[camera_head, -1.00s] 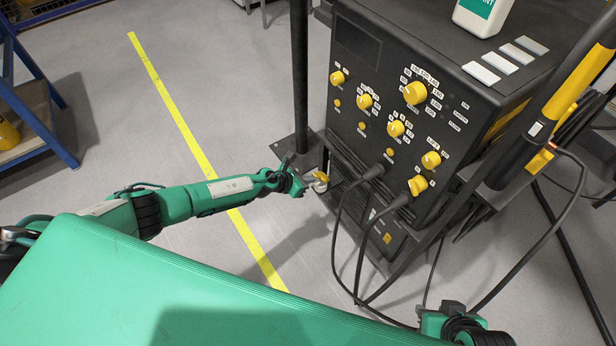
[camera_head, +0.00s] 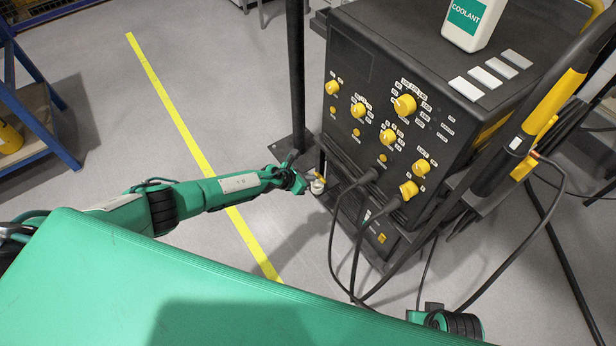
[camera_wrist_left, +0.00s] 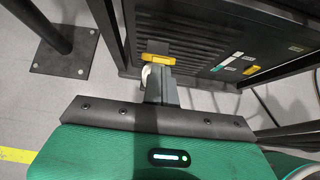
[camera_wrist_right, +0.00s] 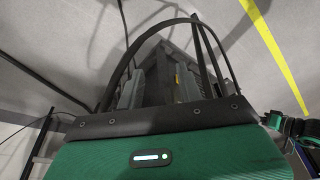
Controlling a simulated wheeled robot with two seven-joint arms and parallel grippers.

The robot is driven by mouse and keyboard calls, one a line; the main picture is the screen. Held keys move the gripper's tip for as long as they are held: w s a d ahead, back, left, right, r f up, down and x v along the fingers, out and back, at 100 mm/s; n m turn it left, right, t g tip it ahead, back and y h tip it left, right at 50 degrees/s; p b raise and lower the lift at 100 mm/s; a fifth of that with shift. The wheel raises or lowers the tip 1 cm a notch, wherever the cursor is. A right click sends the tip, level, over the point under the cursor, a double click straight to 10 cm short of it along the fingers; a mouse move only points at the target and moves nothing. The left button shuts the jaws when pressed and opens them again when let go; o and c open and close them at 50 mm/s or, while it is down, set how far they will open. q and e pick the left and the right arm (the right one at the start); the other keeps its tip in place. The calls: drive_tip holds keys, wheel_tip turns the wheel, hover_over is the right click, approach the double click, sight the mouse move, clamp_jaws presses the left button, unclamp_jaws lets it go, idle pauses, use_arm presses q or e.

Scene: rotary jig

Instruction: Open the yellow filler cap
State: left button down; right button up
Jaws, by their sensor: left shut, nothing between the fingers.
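The yellow filler cap (camera_head: 319,176) is low on the near left side of the black machine, above a small white neck (camera_head: 318,187). In the left wrist view the cap (camera_wrist_left: 158,60) is a yellow bar just beyond the fingertips, with part of the white neck beside the fingers. I cannot tell whether the cap is lifted or touched. My left gripper (camera_head: 305,183) is shut and empty, right beside the cap; its fingers (camera_wrist_left: 160,82) show together in the left wrist view. My right gripper (camera_wrist_right: 157,82) has its fingers apart with nothing clearly between them.
The black machine (camera_head: 355,90) has yellow knobs and black cables hanging from its front. A white coolant bottle (camera_head: 472,22) stands on top. A black post (camera_head: 297,75) rises just behind the left gripper.

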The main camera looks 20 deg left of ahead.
sight(316, 174)
use_arm(q)
drive_tip(key=shift+w+d+r+p, duration=0.5)
drive_tip(key=shift+w+r+p, duration=0.05)
drive_tip(key=shift+r, duration=0.1)
drive_tip(key=shift+w+d+r, duration=0.3)
drive_tip(key=shift+w+d, duration=0.1)
drive_tip(key=shift+w, duration=0.2)
drive_tip(key=shift+w+d+r, duration=0.3)
drive_tip(key=shift+w+d, duration=0.5)
drive_tip(key=shift+w, duration=0.15)
drive_tip(key=shift+w+d+r, duration=0.1)
drive_tip(key=shift+w+d, duration=0.05)
drive_tip(key=shift+w, duration=0.1)
use_arm(e)
drive_tip(key=shift+f, duration=0.95)
use_arm(q)
drive_tip(key=shift+w+d+r, duration=0.1)
use_arm(e)
drive_tip(key=shift+s+f, duration=0.1)
